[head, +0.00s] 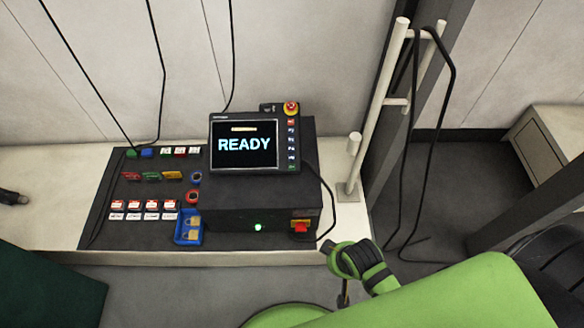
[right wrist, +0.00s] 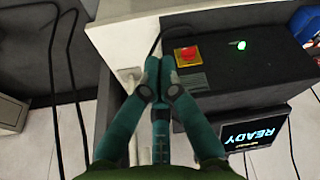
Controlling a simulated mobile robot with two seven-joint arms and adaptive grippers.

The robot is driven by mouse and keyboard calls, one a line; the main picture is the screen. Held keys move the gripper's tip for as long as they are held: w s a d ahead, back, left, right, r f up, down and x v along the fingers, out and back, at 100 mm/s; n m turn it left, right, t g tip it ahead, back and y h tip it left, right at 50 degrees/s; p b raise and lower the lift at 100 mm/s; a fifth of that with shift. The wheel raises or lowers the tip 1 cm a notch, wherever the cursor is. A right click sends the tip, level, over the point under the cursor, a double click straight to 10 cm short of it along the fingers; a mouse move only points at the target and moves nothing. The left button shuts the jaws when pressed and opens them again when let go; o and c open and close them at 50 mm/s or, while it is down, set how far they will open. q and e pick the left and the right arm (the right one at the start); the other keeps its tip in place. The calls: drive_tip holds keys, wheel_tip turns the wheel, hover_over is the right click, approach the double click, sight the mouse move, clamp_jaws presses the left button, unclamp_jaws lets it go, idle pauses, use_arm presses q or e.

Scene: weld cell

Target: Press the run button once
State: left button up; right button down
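The control box (head: 262,216) carries a tilted pendant (head: 255,143) whose screen reads READY. A column of small buttons runs down the pendant's right side, red at the top and green (head: 291,167) at the bottom; their labels are too small to read, so I cannot tell which is run. My right gripper (right wrist: 160,62) is shut and empty in the right wrist view, its fingertips together beside the box's red switch (right wrist: 187,55), with no visible contact. In the head view my right gripper (head: 344,293) is small and partly hidden beyond the green arm. My left gripper is not in view.
A red emergency stop (head: 291,108) tops the pendant. The red switch (head: 301,226) and a lit green lamp (head: 258,227) are on the box front. A blue tray (head: 188,239) and several coloured parts lie left. A post with hanging cables (head: 385,100) stands right.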

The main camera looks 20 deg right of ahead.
sight(292, 167)
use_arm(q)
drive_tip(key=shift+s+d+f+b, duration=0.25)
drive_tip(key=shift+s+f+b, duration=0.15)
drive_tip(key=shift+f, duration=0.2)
use_arm(e)
drive_tip(key=w+a+r+m+t, duration=0.1)
drive_tip(key=w+r+t, duration=0.2)
drive_tip(key=w, duration=0.5)
drive_tip(key=w+a+r+m+t+y, duration=0.1)
drive_tip(key=w+r+t, duration=0.3)
drive_tip(key=w, duration=0.4)
drive_tip(key=w+a+r+m+t+y, duration=0.1)
drive_tip(key=w+r+m+t, duration=0.2)
drive_tip(key=w, duration=0.6)
drive_tip(key=shift+r, duration=0.6)
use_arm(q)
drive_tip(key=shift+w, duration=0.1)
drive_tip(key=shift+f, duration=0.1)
